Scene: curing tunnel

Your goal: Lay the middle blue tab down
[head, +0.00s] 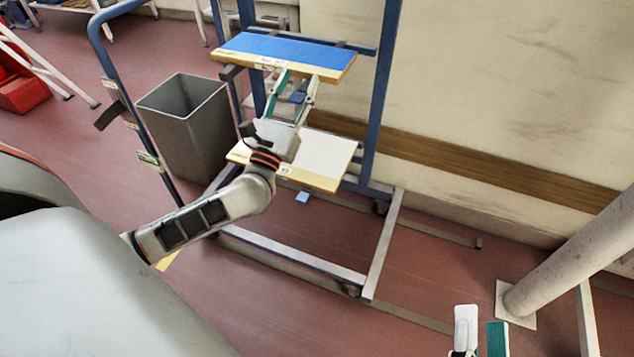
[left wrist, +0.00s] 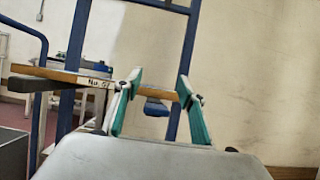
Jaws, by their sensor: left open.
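A blue tab (head: 298,97) shows between the fingers of my left gripper (head: 292,100), just below the front edge of the upper blue-topped board (head: 285,50). In the left wrist view the tab (left wrist: 156,108) juts out below the board's wooden edge (left wrist: 60,75), between the fingers and beyond them. My left gripper (left wrist: 158,105) is open, and I see no clear contact with the tab. Another blue tab (head: 302,196) is below the lower white-topped board (head: 322,155). My right gripper (head: 481,338) is at the bottom right, fingers apart, away from the rack.
The boards sit on a blue rack (head: 378,90) with a grey base (head: 385,245). A grey bin (head: 185,120) stands left of it. A wall (head: 500,100) is close behind. A pale pipe (head: 570,255) stands at the right. Red floor is open in front.

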